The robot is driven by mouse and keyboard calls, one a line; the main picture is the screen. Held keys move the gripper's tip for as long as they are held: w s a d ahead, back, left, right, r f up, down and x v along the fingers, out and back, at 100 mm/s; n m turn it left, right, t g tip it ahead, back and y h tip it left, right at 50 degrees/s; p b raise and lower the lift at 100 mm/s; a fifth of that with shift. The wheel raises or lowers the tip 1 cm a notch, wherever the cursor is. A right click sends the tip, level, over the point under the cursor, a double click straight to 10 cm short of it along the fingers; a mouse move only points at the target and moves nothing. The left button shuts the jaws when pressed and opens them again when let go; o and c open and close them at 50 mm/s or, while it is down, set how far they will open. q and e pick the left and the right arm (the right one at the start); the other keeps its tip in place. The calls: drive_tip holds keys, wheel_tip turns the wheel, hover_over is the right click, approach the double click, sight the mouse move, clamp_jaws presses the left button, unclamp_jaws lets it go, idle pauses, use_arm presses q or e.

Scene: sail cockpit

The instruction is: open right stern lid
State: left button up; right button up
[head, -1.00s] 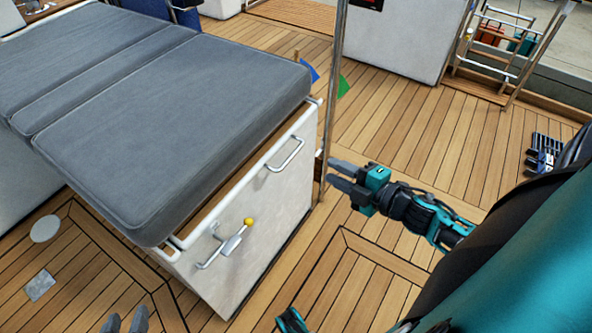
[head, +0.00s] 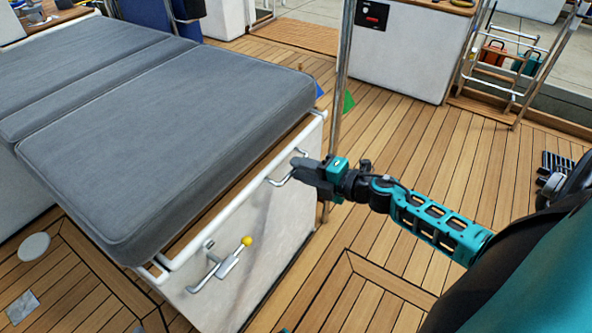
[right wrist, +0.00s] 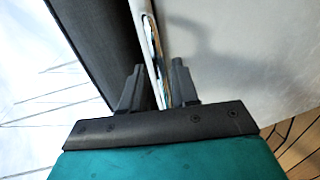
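The stern seat box has a pale front panel (head: 262,235) and a wooden edge under a grey cushion (head: 170,130). White rails run along its upper edge, and I cannot tell where the lid parts from the box. A metal handle (head: 280,181) sits at the panel's right end. A second handle (head: 205,282) and a lever with a yellow knob (head: 247,241) sit further left. My right gripper (head: 300,167) is at the right handle, partly covering it. My left gripper is out of view.
A metal pole (head: 338,90) stands just behind my right gripper. Blue and green flag-like pieces (head: 348,101) are beside it. A ladder (head: 510,65) stands at the back right. The wooden deck (head: 400,130) right of the box is clear.

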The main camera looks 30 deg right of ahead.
drive_tip(key=shift+x, duration=1.1)
drive_tip(key=shift+c, duration=0.3)
clamp_jaws()
